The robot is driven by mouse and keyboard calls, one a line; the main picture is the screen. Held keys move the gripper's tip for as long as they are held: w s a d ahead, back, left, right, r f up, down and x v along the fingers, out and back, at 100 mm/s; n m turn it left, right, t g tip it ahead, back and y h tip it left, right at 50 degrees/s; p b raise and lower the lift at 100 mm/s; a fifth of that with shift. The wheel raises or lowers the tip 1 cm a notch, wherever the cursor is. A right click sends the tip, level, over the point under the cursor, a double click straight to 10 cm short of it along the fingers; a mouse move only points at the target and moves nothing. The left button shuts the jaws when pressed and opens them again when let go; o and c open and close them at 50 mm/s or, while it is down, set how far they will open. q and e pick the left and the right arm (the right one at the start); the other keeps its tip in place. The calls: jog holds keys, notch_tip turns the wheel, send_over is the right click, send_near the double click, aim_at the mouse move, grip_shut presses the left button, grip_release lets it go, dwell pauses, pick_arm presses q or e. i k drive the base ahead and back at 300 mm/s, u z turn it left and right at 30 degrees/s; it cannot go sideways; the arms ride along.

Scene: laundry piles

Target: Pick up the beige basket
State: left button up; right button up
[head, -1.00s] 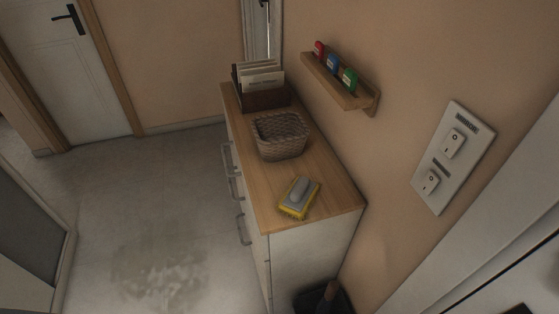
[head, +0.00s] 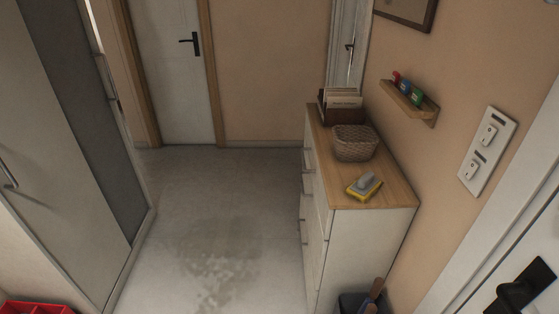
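The beige basket (head: 355,144) is a woven, open-topped basket. It stands upright on the wooden top of a white chest of drawers (head: 364,250), right of centre in the head view. It sits between a file holder behind it and a brush in front of it. What is inside it cannot be made out. Neither of my grippers shows in the head view.
A yellow-and-grey brush (head: 364,186) and a dark file holder (head: 341,106) share the dresser top. A small wall shelf (head: 410,103) holds several coloured items. A dark bin (head: 357,303) stands at the dresser's near end. The floor (head: 215,225) left of the dresser is clear, with a stain.

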aim_at(353, 144)
jog(key=z, duration=0.9)
jog(key=k, duration=0.15)
jog(key=u, duration=1.75)
jog(key=i, duration=1.7)
jog(key=z, duration=1.65)
jog(key=i, duration=0.6)
jog(key=z, duration=0.6)
